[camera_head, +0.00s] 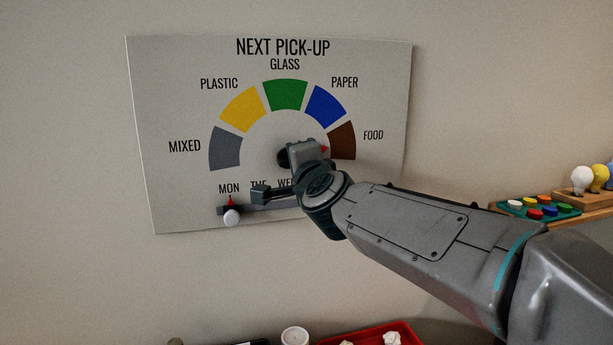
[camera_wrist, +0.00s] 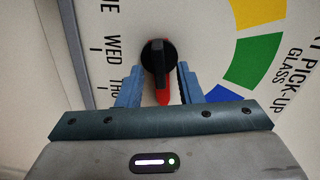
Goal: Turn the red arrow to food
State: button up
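The dial board (camera_head: 180,110) hangs on the wall with coloured segments. The brown food segment (camera_head: 343,141) is at the right end of its arc. The red arrow's tip (camera_head: 323,149) shows just past my gripper, pointing right towards the brown segment. In the wrist view the red arrow (camera_wrist: 162,97) runs down from a black knob (camera_wrist: 156,58). My gripper (camera_wrist: 157,78) is open, with one blue-grey finger on each side of the knob and gaps visible between. In the head view my gripper (camera_head: 290,158) hides most of the knob and arrow.
A day slider with a white knob (camera_head: 232,217) sits at MON low on the board. My arm crosses the board's lower right. A green tray of coloured pegs (camera_head: 537,209) and bulbs (camera_head: 582,179) stand at right. A red tray (camera_head: 405,330) and white cup (camera_head: 295,337) are below.

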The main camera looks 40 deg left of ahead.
jog(key=b+v, duration=0.5)
jog(key=v, duration=0.8)
jog(key=w+d+f+n+g+h+p, duration=0.15)
jog(key=w+d+f+h, duration=0.25)
jog(key=d+f, duration=0.55)
jog(key=w+d+f+n+h+p, duration=0.15)
jog(key=w+d+f+h, duration=0.25)
jog(key=d+f, duration=0.55)
jog(key=s+d+f+g+h, duration=0.2)
jog(key=s+d+f, duration=0.2)
jog(key=d, duration=0.5)
jog(key=s+d+f+n+g+h+p, duration=0.1)
jog(key=s+d+f, duration=0.3)
jog(key=d, duration=0.4)
jog(key=s+d+f+n+g+h+p, duration=0.1)
jog(key=s+d+f+g+h, duration=0.2)
jog(key=d, duration=0.6)
jog(key=shift+s+d+f+h, duration=0.3)
jog(key=shift+s+f, duration=0.45)
jog(key=shift+s, duration=0.2)
